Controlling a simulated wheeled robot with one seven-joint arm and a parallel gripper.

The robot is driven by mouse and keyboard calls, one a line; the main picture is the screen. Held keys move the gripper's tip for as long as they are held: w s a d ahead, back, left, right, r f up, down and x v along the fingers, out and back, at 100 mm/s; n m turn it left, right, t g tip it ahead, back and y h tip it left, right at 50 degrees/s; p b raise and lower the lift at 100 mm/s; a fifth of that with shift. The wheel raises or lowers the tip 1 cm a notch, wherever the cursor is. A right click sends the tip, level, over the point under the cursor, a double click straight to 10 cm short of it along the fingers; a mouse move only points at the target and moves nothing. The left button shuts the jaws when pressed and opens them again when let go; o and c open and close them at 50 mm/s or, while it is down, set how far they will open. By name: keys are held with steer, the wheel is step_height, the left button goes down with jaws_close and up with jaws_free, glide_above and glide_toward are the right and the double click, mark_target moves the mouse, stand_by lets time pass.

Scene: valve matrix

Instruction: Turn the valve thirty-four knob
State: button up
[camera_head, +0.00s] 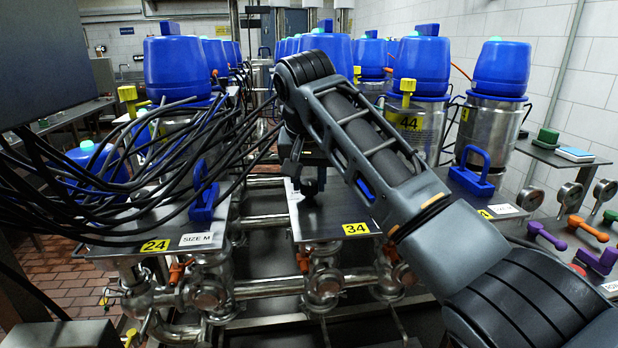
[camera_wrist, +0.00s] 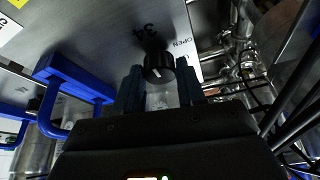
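The valve thirty-four knob (camera_wrist: 159,67) is black and round with a white pointer mark, in the wrist view. In the head view my gripper (camera_head: 309,182) points down at the plate with the yellow "34" tag (camera_head: 356,229). My own arm hides much of that plate and the knob there.
A blue handle (camera_wrist: 75,85) stands left of the knob in the wrist view. In the head view, black cables (camera_head: 150,165) crowd the left over the plate tagged 24 (camera_head: 156,246). Pipes (camera_head: 270,290) run below the plates. Blue-topped steel vessels (camera_head: 420,95) stand behind.

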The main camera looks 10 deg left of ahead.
steer(key=c, duration=0.6)
steer(key=shift+o, duration=0.2)
steer(key=shift+n, duration=0.3)
steer(key=n, duration=0.2)
steer(key=n+y, duration=0.1)
steer(key=shift+d+n+y, duration=0.15)
steer(key=shift+n+y, duration=0.15)
steer(key=shift+n, duration=0.1)
steer(key=n, duration=0.2)
steer(key=n+g+y, duration=0.1)
steer(key=n, duration=0.1)
steer(key=shift+w+d+y, duration=0.1)
steer(key=shift+w+y, duration=0.05)
steer(key=shift+y, duration=0.15)
steer(key=n+g, duration=0.1)
steer(key=n, duration=0.2)
steer(key=n+g+y, duration=0.1)
steer(key=n, duration=0.2)
steer(key=shift+w+r, duration=0.1)
steer(key=n+g, duration=0.2)
steer(key=n, duration=0.3)
steer(key=shift+w, duration=0.15)
steer(key=shift+n, duration=0.3)
